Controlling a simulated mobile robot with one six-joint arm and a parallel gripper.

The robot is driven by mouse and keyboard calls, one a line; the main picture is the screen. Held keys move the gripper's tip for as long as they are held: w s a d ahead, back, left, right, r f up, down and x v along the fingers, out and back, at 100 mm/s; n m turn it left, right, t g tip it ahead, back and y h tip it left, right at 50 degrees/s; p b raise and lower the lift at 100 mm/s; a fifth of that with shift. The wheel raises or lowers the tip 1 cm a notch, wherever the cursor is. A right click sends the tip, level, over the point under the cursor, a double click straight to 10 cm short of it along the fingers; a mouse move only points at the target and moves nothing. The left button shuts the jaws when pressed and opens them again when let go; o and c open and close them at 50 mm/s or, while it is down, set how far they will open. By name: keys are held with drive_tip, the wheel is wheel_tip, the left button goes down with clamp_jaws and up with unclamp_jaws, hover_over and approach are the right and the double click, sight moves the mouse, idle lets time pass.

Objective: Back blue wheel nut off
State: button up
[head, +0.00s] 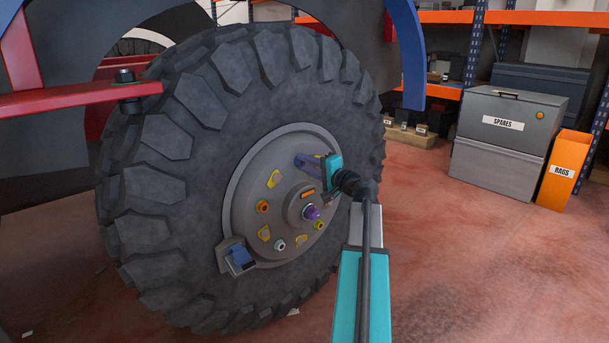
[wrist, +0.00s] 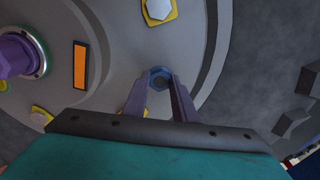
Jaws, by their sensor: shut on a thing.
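The blue wheel nut (wrist: 162,77) sits on the grey wheel disc between my fingertips in the wrist view. My gripper (wrist: 160,88) is shut on it, with one purple-grey finger on each side. In the head view my gripper (head: 303,161) reaches in from the right to the upper part of the wheel hub (head: 249,190). The blue nut cannot be made out there, as the fingers cover that spot. Whether the nut has turned or still sits tight cannot be told.
A blue box (head: 240,260) sits at the disc's lower left edge. A red bar (head: 80,100) crosses at left.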

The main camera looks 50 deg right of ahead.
drive_tip(key=n+b, duration=0.7)
drive_tip(key=shift+w+f, duration=0.1)
drive_tip(key=n+b, duration=0.2)
drive_tip(key=shift+n+b, duration=0.3)
drive_tip(key=shift+r+n+b, duration=0.25)
drive_tip(key=shift+n+b, duration=0.35)
drive_tip(key=shift+n, duration=0.1)
drive_tip(key=o, duration=1.1)
drive_tip(key=shift+c, duration=0.2)
drive_tip(key=shift+w, duration=0.1)
drive_tip(key=shift+f, duration=0.1)
